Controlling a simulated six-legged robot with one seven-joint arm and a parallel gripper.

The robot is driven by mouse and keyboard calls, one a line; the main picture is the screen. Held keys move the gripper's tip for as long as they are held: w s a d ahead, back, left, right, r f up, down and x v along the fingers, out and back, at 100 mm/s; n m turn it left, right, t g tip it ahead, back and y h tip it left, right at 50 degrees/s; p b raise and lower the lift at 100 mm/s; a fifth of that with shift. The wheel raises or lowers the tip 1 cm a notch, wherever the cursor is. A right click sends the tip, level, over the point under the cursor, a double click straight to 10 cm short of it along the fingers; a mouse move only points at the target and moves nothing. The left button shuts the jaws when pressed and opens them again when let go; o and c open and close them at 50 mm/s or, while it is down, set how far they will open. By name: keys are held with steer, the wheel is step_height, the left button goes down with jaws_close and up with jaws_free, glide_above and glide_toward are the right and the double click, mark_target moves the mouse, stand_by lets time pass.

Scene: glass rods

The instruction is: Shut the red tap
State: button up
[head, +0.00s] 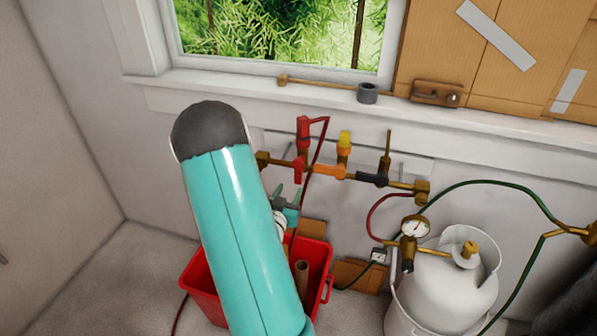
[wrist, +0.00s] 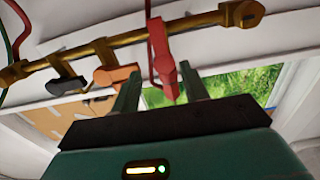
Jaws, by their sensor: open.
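The red tap (head: 298,168) sits on a brass pipe (head: 350,176) under the window, below a red fitting with a red hose. In the wrist view the red tap's lever (wrist: 164,60) extends from the same pipe (wrist: 100,47), its free end seen between the two fingers. My gripper (wrist: 159,74) is open, one green finger on each side of the lever, with gaps showing; I cannot tell whether either touches it. In the head view my gripper (head: 286,197) is small, just below the red tap, partly hidden behind my teal arm.
An orange tap (head: 330,171) and a black tap (head: 372,179) share the pipe to the right. A red crate (head: 318,262) stands below, partly behind my arm. A white gas cylinder (head: 450,290) with a gauge and hoses stands at the lower right.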

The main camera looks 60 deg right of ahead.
mark_target(298, 173)
steer(key=d, duration=0.3)
steer(key=w+d, duration=0.1)
steer(key=d, duration=0.6)
steer(key=shift+w+d, duration=0.3)
steer(key=shift+w, duration=0.1)
jaws_close()
